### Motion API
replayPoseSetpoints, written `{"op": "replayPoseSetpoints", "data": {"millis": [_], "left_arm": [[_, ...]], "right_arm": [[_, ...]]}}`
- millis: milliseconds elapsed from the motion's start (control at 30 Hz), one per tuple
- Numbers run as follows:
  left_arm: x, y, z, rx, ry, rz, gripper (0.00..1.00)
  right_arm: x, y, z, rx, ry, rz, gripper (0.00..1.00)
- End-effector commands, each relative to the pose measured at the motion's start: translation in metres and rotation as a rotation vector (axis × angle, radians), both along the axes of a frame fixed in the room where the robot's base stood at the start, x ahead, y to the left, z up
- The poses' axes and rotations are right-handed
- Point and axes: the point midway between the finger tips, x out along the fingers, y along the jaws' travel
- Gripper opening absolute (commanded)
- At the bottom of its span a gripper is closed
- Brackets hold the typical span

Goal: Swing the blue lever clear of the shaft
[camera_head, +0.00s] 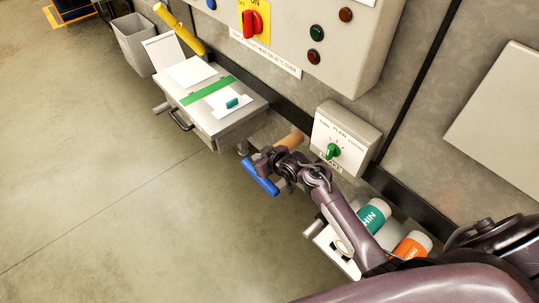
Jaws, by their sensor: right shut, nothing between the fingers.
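The blue lever (261,178) is a short blue bar low in front of the wall, near the middle of the view. It lies slanted, its lower right end pointing towards the floor side. My right gripper (262,162) is at the lever's upper side, close against it in the picture; whether it touches cannot be told. It is shut and empty. A tan cylinder (291,141) shows just behind my gripper, partly hidden by it. Which part is the shaft cannot be told; my gripper and forearm cover the area behind the lever. My left gripper is out of view.
A grey box with a green strip (209,96) stands left of my gripper. A small panel with a green knob (334,151) is behind my wrist. Teal (374,216) and orange (411,244) labelled containers sit beside my forearm. The floor at left is clear.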

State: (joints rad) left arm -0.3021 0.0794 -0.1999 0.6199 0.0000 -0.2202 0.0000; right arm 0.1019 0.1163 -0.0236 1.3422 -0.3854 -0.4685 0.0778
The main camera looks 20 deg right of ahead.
Motion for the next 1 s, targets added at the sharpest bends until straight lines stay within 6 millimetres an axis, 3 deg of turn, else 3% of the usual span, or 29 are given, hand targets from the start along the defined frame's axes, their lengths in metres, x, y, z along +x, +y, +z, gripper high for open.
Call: {"op": "replayPoseSetpoints", "data": {"millis": [200, 400, 867, 1000], "left_arm": [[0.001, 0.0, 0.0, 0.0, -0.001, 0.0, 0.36], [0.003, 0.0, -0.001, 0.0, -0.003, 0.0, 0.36], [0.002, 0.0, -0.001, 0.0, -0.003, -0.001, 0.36], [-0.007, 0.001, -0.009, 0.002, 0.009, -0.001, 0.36]], "right_arm": [[-0.028, -0.011, 0.027, -0.002, -0.004, 0.0, 0.0], [-0.043, -0.017, 0.042, -0.001, -0.003, -0.001, 0.0], [-0.047, -0.017, 0.046, -0.001, -0.002, 0.0, 0.0], [-0.055, 0.001, 0.041, -0.002, 0.012, 0.03, 0.0]]}}
